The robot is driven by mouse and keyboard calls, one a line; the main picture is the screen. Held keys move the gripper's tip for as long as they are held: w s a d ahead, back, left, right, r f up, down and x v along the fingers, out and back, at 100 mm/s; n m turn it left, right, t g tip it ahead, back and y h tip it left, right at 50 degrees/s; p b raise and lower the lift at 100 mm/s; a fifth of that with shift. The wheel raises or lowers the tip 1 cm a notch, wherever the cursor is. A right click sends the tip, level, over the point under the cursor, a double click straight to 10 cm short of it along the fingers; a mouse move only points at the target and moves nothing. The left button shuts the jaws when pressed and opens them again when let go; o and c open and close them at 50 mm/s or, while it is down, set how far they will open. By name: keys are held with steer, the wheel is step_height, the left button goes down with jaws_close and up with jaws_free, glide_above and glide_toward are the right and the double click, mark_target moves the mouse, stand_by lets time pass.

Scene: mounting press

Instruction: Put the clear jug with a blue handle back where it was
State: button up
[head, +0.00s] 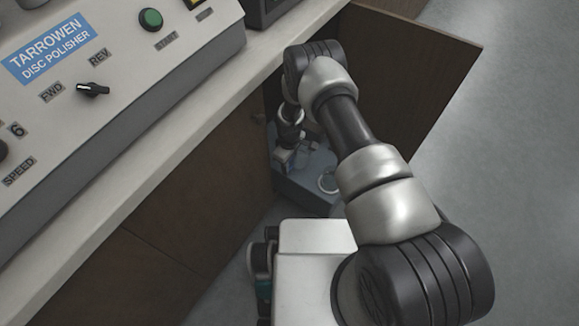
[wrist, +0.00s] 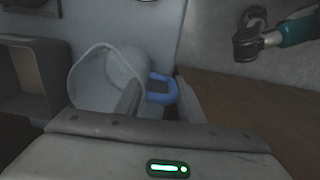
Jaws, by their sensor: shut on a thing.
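The clear jug (wrist: 105,82) shows in the wrist view, tilted, with its wide open mouth toward the left. Its blue handle (wrist: 163,88) points right and lies between the fingers of my gripper (wrist: 160,100). My gripper is shut on the handle. In the head view my gripper (head: 284,158) reaches down into the open cupboard under the bench. I cannot make out the jug for sure in the head view.
The brown cupboard door (head: 410,85) stands open to the right of my arm. The bench top (head: 190,115) with the disc polisher (head: 110,75) is above on the left. A grey open box (wrist: 32,85) stands left of the jug. Grey floor (head: 520,200) is clear at right.

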steer(key=shift+f, duration=0.65)
steer(key=shift+f, duration=0.1)
steer(key=o, duration=1.3)
steer(key=shift+o, duration=0.2)
step_height(320, 180, up, 12)
steer(key=p, duration=0.3)
steer(key=shift+s, duration=0.1)
